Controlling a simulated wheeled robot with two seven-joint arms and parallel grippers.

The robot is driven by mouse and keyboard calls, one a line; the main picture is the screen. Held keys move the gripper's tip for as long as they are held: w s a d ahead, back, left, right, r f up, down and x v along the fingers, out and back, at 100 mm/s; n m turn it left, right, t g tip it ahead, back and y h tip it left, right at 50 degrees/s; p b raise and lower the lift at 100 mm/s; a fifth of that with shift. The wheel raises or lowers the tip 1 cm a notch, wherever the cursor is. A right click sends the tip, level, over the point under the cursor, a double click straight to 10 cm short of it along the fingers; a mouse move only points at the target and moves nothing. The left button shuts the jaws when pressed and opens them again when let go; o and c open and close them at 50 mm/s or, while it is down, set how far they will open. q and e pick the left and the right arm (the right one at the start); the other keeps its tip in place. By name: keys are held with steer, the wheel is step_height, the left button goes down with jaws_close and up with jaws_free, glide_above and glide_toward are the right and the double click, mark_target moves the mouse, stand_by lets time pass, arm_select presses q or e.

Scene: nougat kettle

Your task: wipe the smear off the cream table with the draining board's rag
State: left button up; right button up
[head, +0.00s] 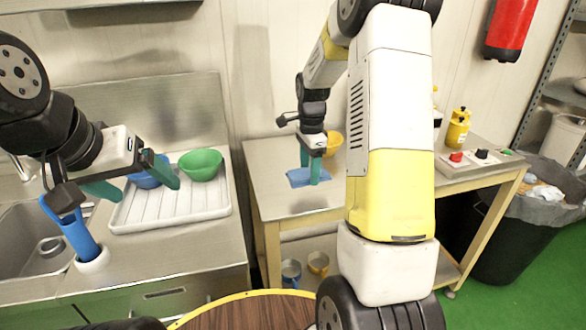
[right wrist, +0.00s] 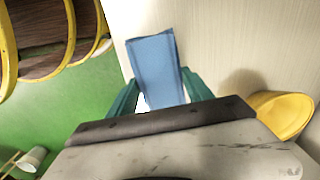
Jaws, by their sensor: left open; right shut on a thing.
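The blue rag (head: 298,178) is held in my right gripper (head: 312,178) over the cream table (head: 268,205), near its left part. It also shows in the right wrist view (right wrist: 158,68), flat and roughly rectangular, between the green fingers. I cannot tell whether the rag touches the tabletop. No smear is clearly visible; my right arm and the rag cover part of the table. My left gripper (head: 135,184) is open and empty, above the white draining board (head: 180,212).
A green bowl (head: 202,164) and a blue bowl (head: 148,178) sit on the draining board. A yellow bowl (head: 333,143) stands behind the rag. A control box (head: 470,163) and yellow canister (head: 458,128) are at the table's right. A round wooden table (head: 250,314) is in front.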

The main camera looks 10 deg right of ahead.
steer(key=shift+r, duration=1.1)
